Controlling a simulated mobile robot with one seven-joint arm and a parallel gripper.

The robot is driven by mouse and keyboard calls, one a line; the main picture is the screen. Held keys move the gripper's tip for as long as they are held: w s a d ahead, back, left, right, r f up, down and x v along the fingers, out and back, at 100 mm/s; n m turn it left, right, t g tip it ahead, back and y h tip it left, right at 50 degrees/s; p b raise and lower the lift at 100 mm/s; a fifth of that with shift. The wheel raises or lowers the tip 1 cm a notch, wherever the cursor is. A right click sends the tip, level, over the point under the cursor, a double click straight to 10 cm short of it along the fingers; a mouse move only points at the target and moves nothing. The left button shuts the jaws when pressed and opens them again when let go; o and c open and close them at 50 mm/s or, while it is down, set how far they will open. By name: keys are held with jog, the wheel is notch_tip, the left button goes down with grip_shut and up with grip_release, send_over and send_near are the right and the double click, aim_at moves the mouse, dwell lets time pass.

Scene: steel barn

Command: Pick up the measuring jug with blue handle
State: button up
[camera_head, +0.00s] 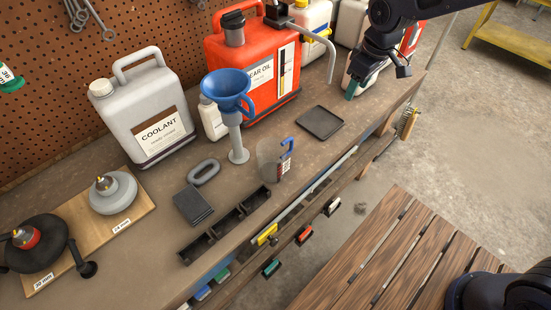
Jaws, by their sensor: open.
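The measuring jug (271,163) is a small clear jug with a blue handle (289,146) on its right side. My gripper (372,84) is at the upper right, above the back right part of the bench, well apart from the jug. It is open, pointing down, in front of a pale container. A teal patch shows at its tip; I cannot tell what it belongs to.
A blue funnel on a grey stand (237,130) is left of the jug. A flat black tray (320,123) lies between jug and gripper. Behind are a red gear oil can (222,57) and a coolant jug (140,105). A wooden slatted surface (385,250) is in front.

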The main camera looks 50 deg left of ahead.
aim_at(280, 148)
jog(key=s+a+f+n, duration=0.1)
jog(key=s+a+f, duration=0.1)
jog(key=s, duration=0.4)
jog(key=s+a+f+n, duration=0.1)
jog(key=s+a+f, duration=0.2)
jog(key=s, duration=0.2)
jog(key=s+a+f+n+g, duration=0.1)
jog(key=s+a+f+n, duration=0.1)
jog(key=s, duration=0.4)
jog(key=shift+s+a+f+h, duration=0.35)
jog(key=shift+a+f, duration=0.1)
jog(key=shift+a, duration=0.25)
jog(key=f, duration=0.7)
jog(key=a+f, duration=0.1)
jog(key=f, duration=0.2)
jog(key=shift+s+f, duration=0.3)
jog(key=shift+s, duration=0.1)
jog(key=shift+c, duration=0.2)
grip_shut()
